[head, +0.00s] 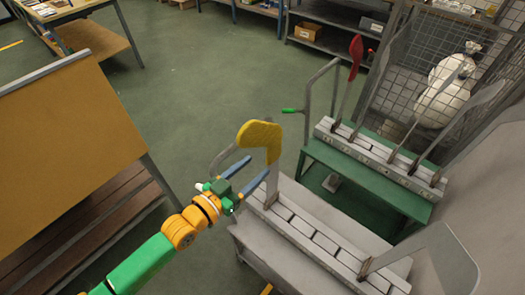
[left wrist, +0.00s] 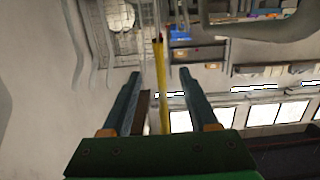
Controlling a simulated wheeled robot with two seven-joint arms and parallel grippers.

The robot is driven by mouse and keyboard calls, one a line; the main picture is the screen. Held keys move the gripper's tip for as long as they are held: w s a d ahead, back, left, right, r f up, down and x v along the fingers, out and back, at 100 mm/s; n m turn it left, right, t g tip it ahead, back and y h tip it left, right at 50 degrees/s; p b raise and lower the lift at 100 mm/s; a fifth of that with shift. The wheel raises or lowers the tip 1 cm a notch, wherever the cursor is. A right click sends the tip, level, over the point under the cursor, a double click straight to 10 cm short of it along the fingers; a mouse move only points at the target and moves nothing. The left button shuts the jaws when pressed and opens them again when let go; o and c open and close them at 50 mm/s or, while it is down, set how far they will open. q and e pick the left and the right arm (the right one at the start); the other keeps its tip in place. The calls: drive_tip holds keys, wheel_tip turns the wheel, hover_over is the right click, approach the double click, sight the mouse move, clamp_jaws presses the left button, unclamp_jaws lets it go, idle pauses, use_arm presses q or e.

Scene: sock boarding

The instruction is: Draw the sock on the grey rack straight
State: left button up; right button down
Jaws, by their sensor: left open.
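The yellow sock (head: 260,137) sits over the top of a flat grey foot-shaped board on the grey rack (head: 318,240). The board's bare shank (head: 272,185) shows below it. My left gripper (head: 257,166) is open just below and left of the sock, its blue fingers pointing toward the board. In the left wrist view, the sock (left wrist: 158,75) appears edge-on as a thin yellow strip between the two open fingers (left wrist: 159,76). I cannot tell whether either finger touches it. My right gripper is not in view.
An empty board (head: 450,258) stands at the grey rack's near end. Behind is a green bench (head: 330,160) with several boards, one carrying a red sock (head: 356,52). A wire cage (head: 400,85) holds a white sack. A tan panel (head: 70,140) stands left. Green floor lies between.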

sight(267, 158)
use_arm(q)
drive_tip(key=shift+w+d, duration=0.1)
drive_tip(key=shift+w+d+b, duration=0.4)
drive_tip(key=shift+w+b, duration=0.05)
drive_tip(key=shift+b, duration=0.45)
drive_tip(key=b+x, duration=0.1)
drive_tip(key=x, duration=0.1)
drive_tip(key=b+x, duration=0.1)
drive_tip(key=x, duration=0.2)
drive_tip(key=shift+f+b, duration=0.25)
drive_tip(key=shift+b, duration=0.05)
drive_tip(key=shift+w+d+b, duration=0.25)
drive_tip(key=shift+w+b, duration=0.05)
drive_tip(key=shift+w, duration=0.15)
drive_tip(key=shift+w+d+r, duration=0.1)
drive_tip(key=shift+r, duration=0.05)
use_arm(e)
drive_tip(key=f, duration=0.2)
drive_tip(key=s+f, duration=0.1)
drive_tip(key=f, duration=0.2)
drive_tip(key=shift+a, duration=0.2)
use_arm(q)
clamp_jaws()
